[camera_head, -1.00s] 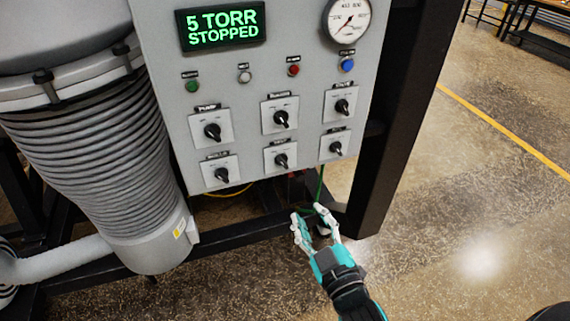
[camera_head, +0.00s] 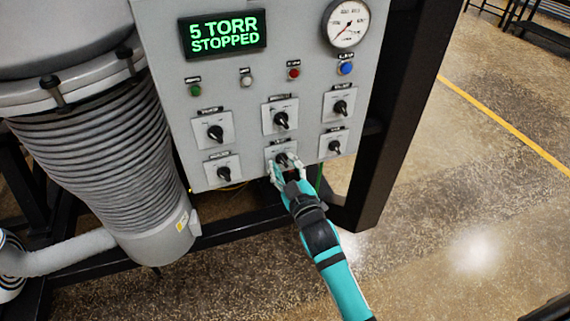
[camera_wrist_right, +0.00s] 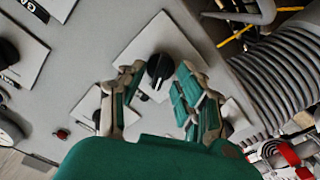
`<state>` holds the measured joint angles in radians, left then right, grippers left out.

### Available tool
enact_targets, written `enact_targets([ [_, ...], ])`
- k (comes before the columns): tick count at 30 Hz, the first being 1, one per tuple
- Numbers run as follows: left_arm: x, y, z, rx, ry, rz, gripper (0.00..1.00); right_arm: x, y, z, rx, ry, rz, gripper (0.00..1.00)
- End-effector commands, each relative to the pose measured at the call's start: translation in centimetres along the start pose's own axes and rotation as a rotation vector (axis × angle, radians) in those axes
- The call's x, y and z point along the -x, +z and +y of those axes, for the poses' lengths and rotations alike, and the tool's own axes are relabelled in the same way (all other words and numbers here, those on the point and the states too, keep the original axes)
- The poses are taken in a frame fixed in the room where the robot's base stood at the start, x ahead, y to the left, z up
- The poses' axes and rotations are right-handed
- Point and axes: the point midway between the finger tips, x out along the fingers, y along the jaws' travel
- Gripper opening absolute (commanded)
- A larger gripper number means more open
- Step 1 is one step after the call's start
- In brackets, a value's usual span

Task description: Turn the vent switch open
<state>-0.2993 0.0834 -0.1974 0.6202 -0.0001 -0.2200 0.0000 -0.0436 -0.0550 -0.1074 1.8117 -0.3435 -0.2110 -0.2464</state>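The control panel carries two rows of black rotary switches on pale square plates. My right gripper (camera_head: 284,166) is at the bottom middle switch (camera_head: 282,158), whose label is too small to read surely as the vent label. In the right wrist view, a round black knob (camera_wrist_right: 160,66) with a pale pointer line sits on its plate between the fingertips of my right gripper (camera_wrist_right: 157,82). The fingers are apart, one on each side of the knob, with visible gaps. Contact is not clear. My left gripper is not in view.
The other switches (camera_head: 215,133) are close around on the panel (camera_head: 240,85). A green display (camera_head: 223,33) reads "5 TORR STOPPED". A dial gauge (camera_head: 346,24) and several coloured buttons are above. A black frame post (camera_head: 386,130) stands right; a ribbed bellows (camera_head: 95,160) left.

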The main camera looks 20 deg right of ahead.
Motion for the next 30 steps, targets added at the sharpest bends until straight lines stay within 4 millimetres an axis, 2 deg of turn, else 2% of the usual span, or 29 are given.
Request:
enact_targets([
  [7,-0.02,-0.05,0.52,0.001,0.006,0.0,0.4,-0.05,0.02,-0.01,0.0,0.0,0.0,0.32],
  [12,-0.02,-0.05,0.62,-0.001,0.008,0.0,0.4,-0.04,0.02,-0.01,0.0,0.0,0.0,0.1],
  [15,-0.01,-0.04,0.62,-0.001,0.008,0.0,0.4,-0.03,0.01,-0.02,0.0,0.0,0.0,0.0],
  [30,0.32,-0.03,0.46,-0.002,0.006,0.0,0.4,-0.03,-0.01,0.03,-0.063,0.0,-0.002,0.0],
])
